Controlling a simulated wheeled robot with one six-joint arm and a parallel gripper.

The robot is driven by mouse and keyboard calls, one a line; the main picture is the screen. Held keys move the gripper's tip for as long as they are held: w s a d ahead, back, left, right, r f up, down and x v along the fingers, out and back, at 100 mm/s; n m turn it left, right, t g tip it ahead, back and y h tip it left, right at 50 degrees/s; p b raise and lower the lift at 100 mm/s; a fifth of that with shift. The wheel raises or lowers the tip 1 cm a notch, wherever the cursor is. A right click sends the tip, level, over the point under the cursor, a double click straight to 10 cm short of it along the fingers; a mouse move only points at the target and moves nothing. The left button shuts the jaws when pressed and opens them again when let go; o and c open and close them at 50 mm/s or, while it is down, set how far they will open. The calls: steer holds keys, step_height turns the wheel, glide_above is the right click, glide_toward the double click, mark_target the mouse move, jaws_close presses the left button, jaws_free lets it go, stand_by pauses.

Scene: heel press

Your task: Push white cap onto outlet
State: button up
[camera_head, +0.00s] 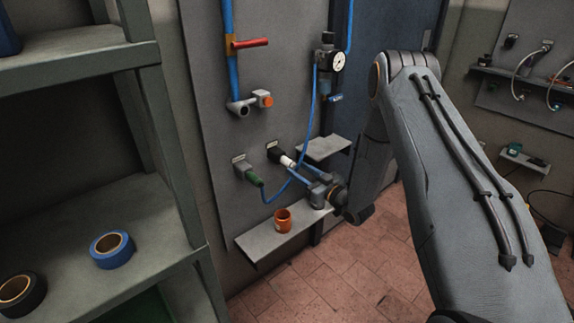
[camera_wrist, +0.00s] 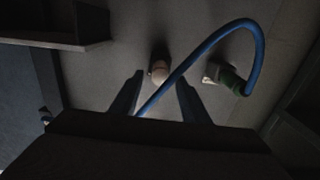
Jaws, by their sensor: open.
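The white cap (camera_head: 287,161) sits at the end of the black outlet (camera_head: 274,153) on the grey wall panel. I cannot tell how far the cap is seated. My gripper (camera_head: 303,171) is in front of the cap, to its right in the head view. In the wrist view my gripper (camera_wrist: 159,77) is open, with one finger on each side of the cap's line and no visible contact.
A blue hose (camera_wrist: 208,45) arches close to the fingers from a green connector (camera_wrist: 231,80) beside the cap. Below is a shelf (camera_head: 262,246) with an orange cup (camera_head: 283,221). A small shelf (camera_head: 325,148) is at right. A red-handled valve (camera_head: 249,43) is above.

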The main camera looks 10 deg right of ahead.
steer(key=shift+b+x, duration=1.25)
steer(key=shift+x, duration=2)
steer(key=shift+c, duration=0.5)
jaws_close()
steer(key=shift+s+d, duration=0.1)
steer(key=shift+s, duration=0.1)
steer(key=shift+p+v, duration=1.1)
steer(key=shift+v, duration=1.75)
step_height(320, 180, up, 24)
steer(key=p, duration=1.8)
glide_above(294, 167)
steer(key=s+a, duration=0.9)
steer(key=s, duration=0.5)
steer(key=shift+w, duration=0.25)
